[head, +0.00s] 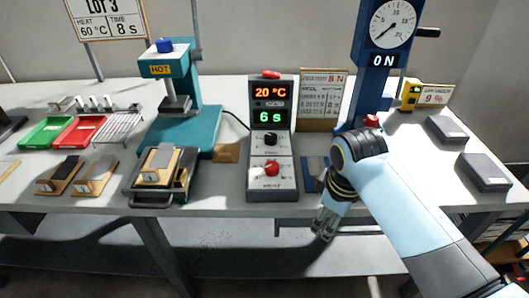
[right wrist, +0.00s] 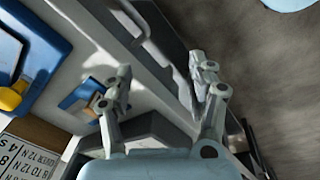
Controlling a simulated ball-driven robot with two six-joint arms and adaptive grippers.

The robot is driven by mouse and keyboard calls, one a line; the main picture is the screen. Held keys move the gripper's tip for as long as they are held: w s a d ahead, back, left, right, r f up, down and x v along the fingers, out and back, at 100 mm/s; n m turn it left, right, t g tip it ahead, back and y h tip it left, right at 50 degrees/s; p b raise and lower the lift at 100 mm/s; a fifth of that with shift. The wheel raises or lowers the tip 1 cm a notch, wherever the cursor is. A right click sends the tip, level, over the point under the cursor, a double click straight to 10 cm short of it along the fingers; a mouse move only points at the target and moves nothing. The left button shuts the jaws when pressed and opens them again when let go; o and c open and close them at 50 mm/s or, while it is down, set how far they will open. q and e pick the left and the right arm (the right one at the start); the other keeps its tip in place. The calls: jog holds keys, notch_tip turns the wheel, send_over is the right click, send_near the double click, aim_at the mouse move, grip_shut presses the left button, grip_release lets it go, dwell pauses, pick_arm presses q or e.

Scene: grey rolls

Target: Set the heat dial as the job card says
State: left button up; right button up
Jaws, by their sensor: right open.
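The job card (head: 108,22) at the upper left reads LOT 3, HEAT 60 °C, TIME 8 s. The grey control box (head: 284,185) stands upright at the middle of the bench. Its orange display (head: 270,93) reads 20 °C and its green display (head: 270,117) reads 6 s. Below are a black knob (head: 271,139) and a red knob (head: 271,168); their small labels are too blurred to tell which is the heat dial. My right gripper (head: 323,225) is open and empty, right of the box and by the bench's front edge. It also shows in the right wrist view (right wrist: 160,78).
A teal press (head: 180,130) with a HOT label stands left of the box. A blue gauge stand (head: 370,75) marked ON is behind my right arm. Dark boxes (head: 485,170) lie at the right.

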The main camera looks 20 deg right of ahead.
aim_at(272, 164)
jog(key=w+a+r+n, duration=0.1)
jog(key=w, duration=0.1)
jog(key=w+a+r+n, duration=0.1)
jog(key=w+r, duration=0.1)
jog(key=w, duration=0.1)
jog(key=w+a+r+n+p, duration=0.1)
jog(key=w+r, duration=0.1)
jog(key=w, duration=0.1)
jog(key=shift+a+r+n+g, duration=0.25)
jog(key=shift+a+n+g, duration=0.05)
jog(key=shift+a+n, duration=0.1)
jog(key=w+a+r+n+g+p, duration=0.1)
jog(key=w+a+r+n, duration=0.15)
jog(key=w+r, duration=0.2)
jog(key=w+a+r+n+p, duration=0.1)
jog(key=w+a+r+n, duration=0.15)
jog(key=r, duration=0.25)
jog(key=f+b, duration=0.1)
jog(key=f, duration=0.9)
jog(key=shift+w+d+f+b, duration=0.2)
jog(key=shift+f+b, duration=0.05)
jog(key=shift+b, duration=0.15)
jog(key=c, duration=1.1)
jog(key=shift+c, duration=0.2)
